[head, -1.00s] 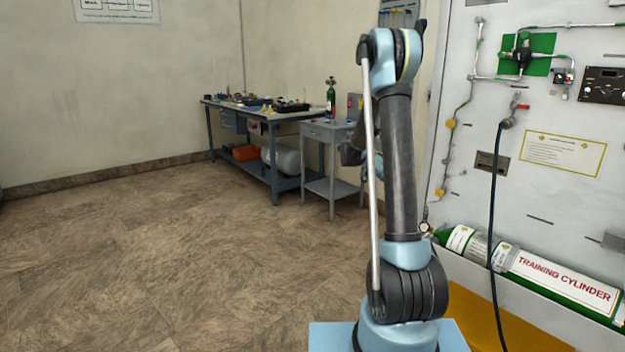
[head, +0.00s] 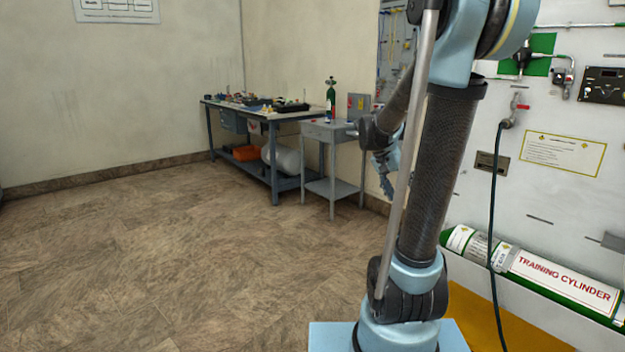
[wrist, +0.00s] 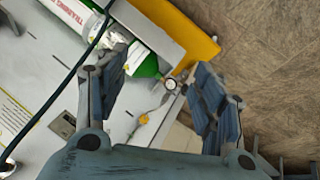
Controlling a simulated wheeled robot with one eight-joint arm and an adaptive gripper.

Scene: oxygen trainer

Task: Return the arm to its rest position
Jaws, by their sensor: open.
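My arm rises on its blue base at the right of the head view, leaning to the right at the top. My gripper (head: 387,178) hangs from the arm behind the lower link in the head view, with the fingers partly hidden. In the wrist view my gripper (wrist: 160,92) is open, its two dark finger pads wide apart with nothing between them. Behind the gap, a pressure gauge (wrist: 170,84) and the green end of the training cylinder (wrist: 148,68) show. They appear beyond the fingers, not gripped.
The white wall panel (head: 560,215) with the training cylinder (head: 565,275), a hose (head: 492,200) and valves stands close at right. A workbench (head: 275,118) and a small grey side table (head: 328,130) stand at the back. The floor (head: 170,250) at left is clear.

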